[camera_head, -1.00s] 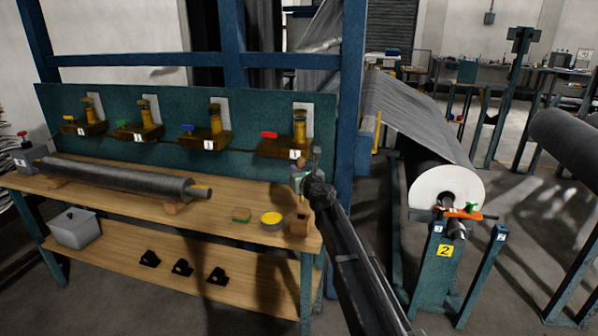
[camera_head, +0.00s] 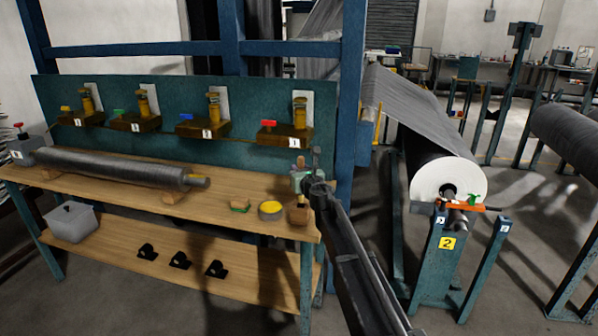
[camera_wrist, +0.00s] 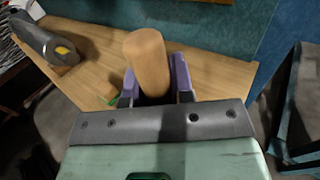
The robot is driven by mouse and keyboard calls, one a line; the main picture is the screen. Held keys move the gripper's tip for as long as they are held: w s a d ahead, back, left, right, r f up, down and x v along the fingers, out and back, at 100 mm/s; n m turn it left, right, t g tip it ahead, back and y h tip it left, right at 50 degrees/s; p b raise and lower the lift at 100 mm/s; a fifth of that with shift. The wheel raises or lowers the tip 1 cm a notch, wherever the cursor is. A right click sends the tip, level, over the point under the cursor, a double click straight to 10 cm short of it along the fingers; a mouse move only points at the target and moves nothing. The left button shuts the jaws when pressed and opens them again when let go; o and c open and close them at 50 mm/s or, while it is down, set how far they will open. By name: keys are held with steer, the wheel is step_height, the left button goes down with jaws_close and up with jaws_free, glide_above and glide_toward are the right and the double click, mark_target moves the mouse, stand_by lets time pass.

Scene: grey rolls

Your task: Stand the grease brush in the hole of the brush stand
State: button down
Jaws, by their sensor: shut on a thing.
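The grease brush shows as a tan, rounded wooden handle (camera_wrist: 146,62) in the wrist view, standing between the two purple fingers of my gripper (camera_wrist: 156,86). The gripper is shut on it. In the head view my gripper (camera_head: 302,184) is over the right end of the workbench, just above the brush stand (camera_head: 298,215), a small brown wooden block. The brush's lower end is hidden or too small to make out, so I cannot tell whether it is in the hole. The stand is hidden in the wrist view.
A grey roller (camera_head: 110,168) rests on the workbench (camera_head: 130,192). Valve units on a teal panel (camera_head: 240,160) stand behind. A blue post (camera_head: 352,100) rises close right.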

steer(key=shift+f, duration=0.1)
stand_by(0.8)
steer(key=shift+f+b, duration=0.35)
steer(key=shift+b, duration=0.15)
steer(key=shift+f+b, duration=2.9)
steer(key=shift+f, duration=0.05)
steer(key=c, duration=0.9)
jaws_free()
steer(key=shift+r, duration=0.1)
steer(key=shift+s, duration=0.1)
steer(key=v, duration=1)
steer(key=shift+s+d, duration=0.25)
steer(key=shift+d, duration=0.05)
